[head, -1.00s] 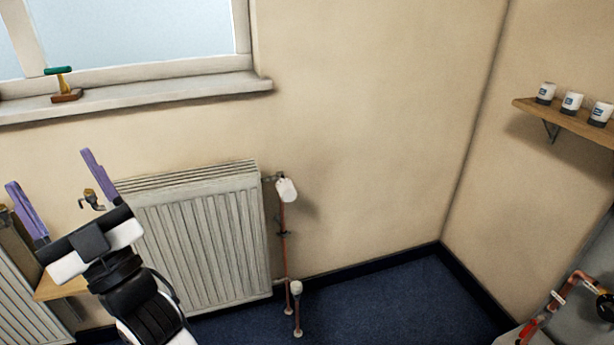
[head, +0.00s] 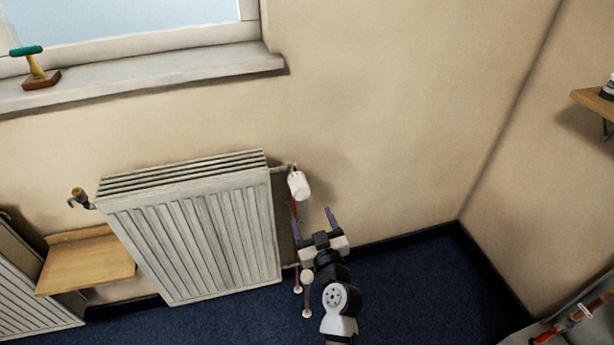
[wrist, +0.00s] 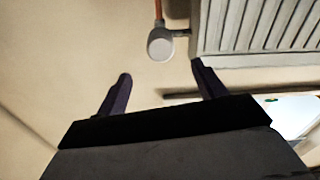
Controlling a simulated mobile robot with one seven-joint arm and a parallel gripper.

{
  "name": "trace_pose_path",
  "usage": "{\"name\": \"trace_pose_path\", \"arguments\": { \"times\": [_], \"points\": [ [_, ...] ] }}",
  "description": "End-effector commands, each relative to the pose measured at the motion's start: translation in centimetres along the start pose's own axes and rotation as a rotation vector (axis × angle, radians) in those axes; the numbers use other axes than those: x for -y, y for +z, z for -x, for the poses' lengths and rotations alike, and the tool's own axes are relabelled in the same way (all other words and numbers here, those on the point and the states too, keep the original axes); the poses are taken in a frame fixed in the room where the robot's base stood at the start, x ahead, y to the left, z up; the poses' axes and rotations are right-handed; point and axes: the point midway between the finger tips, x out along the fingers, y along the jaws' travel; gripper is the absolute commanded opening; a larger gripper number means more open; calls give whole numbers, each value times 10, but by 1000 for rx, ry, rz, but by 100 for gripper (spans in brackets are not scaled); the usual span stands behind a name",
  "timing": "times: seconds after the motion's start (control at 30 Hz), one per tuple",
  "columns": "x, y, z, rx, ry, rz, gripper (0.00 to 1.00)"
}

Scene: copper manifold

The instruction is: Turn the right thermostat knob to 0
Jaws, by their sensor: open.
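The right thermostat knob, a white cylinder (head: 299,185), sits at the upper right corner of the radiator (head: 190,235). In the wrist view the knob (wrist: 161,45) shows just beyond the fingertips, roughly between them, beside the radiator (wrist: 265,28). My gripper (head: 314,222) is open and empty, with purple fingers, below and slightly right of the knob in the head view. In the wrist view the gripper's dark fingers (wrist: 161,70) are spread apart and do not touch the knob. I cannot read any scale mark on the knob.
A copper pipe (wrist: 158,10) meets the knob. The wall (head: 400,130) right of the knob is bare.

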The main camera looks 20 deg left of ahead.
Motion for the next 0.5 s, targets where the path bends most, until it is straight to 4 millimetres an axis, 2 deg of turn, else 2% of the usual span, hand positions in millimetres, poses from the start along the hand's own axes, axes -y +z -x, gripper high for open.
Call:
{"name": "trace_pose_path", "arguments": {
  "times": [0.17, 0.5],
  "points": [
    [0, -4, -22, -1, -2, 0, 69],
    [0, -5, -93, -2, -1, 0, 69]
  ]
}}
